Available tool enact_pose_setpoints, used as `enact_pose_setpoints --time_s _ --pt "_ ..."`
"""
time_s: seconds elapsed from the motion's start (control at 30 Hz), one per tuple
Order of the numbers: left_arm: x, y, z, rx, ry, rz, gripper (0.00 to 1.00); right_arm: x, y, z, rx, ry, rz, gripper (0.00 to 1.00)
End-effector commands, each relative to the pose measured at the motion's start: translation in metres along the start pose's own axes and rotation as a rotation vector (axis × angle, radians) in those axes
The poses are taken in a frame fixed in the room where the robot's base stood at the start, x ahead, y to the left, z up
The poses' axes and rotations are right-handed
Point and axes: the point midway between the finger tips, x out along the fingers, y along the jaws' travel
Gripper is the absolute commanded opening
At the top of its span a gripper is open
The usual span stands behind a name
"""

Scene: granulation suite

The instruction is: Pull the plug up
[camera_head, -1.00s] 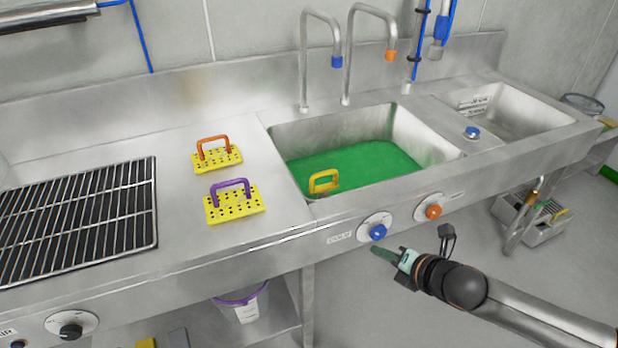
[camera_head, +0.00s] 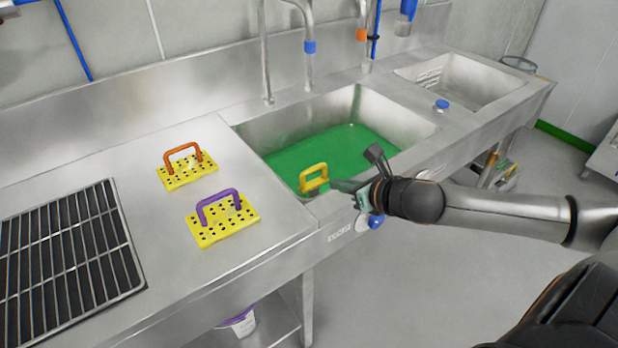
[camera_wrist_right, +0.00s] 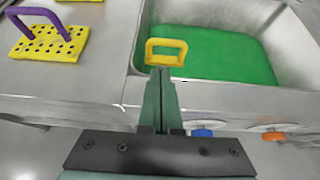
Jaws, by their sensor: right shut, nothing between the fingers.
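A yellow loop handle (camera_head: 314,178), which looks like the plug's handle, stands up at the near left of the sink (camera_head: 252,143) full of green liquid. Whatever is below the handle is hidden by the liquid. My right gripper (camera_head: 334,184) is shut and empty, its fingertips close to the handle's right side in the head view. In the right wrist view the yellow handle (camera_wrist_right: 166,52) is just beyond the tips of the shut fingers (camera_wrist_right: 160,72). I cannot tell whether they touch it. My left gripper is not in view.
Two yellow perforated plates, one with an orange handle (camera_head: 183,154) and one with a purple handle (camera_head: 218,202), lie on the counter left of the sink. A black grate (camera_head: 65,250) is further left. A blue knob (camera_head: 376,222) is on the front panel. Taps (camera_head: 309,60) stand behind.

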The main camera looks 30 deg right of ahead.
Motion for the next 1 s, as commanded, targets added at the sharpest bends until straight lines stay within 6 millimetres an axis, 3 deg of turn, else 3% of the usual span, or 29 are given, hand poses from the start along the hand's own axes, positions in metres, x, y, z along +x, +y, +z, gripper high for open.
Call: enact_pose_setpoints --time_s 0.47,0.67,1.0 --pt "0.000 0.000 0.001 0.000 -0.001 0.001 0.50 0.005 -0.001 0.001 0.005 -0.002 -0.002 0.00" --pt "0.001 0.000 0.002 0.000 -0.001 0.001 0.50 0.024 0.000 0.001 0.007 -0.004 -0.001 0.00" --pt "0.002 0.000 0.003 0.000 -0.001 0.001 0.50 0.077 0.001 0.001 0.005 -0.002 0.001 0.00"
